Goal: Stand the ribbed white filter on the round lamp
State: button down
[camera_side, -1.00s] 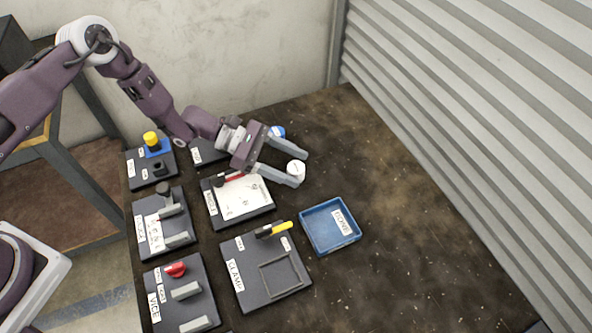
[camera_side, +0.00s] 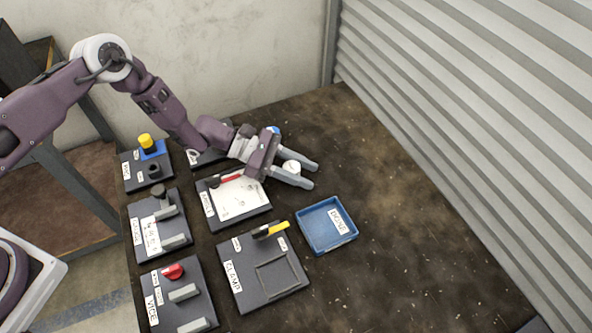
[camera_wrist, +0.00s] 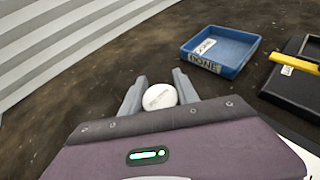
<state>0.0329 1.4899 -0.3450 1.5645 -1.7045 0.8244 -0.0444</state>
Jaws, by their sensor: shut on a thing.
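The white filter (camera_side: 291,167) is a small, rounded white piece between my fingers; its ribs are too small to make out. In the wrist view it shows as a white oval (camera_wrist: 159,97) with a faint label. My gripper (camera_side: 301,175) is shut on it, with the fingers pointing to the right over the back part of the table. I cannot tell whether the filter touches the tabletop. I cannot pick out the round lamp for sure. A blue piece (camera_side: 275,130) behind my gripper is mostly hidden.
A blue tray (camera_side: 312,241) lies in front, with the clamp panel (camera_side: 238,283) beside it. A panel with a white sheet and red handle (camera_side: 214,215) lies left of my gripper. More panels line the left edge. The table's right side (camera_side: 430,250) is clear.

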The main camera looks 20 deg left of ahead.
notch_tip(320, 180, up, 10)
jog(key=a+r+n+t, duration=0.1)
jog(key=a+r+t, duration=0.15)
jog(key=a, duration=0.55)
jog(key=a+r+n+t, duration=0.1)
jog(key=a+r+n, duration=0.15)
jog(key=a, duration=0.65)
jog(key=s+a+r+n+t+y, duration=0.1)
jog(key=s+a+r, duration=0.1)
jog(key=a, duration=0.5)
jog(key=s+a+r+n+t+y, duration=0.1)
jog(key=s+a+r+n+t, duration=0.1)
jog(key=s+a, duration=0.3)
jog(key=a+r, duration=0.1)
jog(key=a, duration=0.1)
jog(key=shift+a+r+y, duration=0.2)
jog(key=shift+a+y, duration=0.15)
jog(key=shift+y, duration=0.05)
jog(key=shift+s+t, duration=0.1)
jog(key=shift+t, duration=0.25)
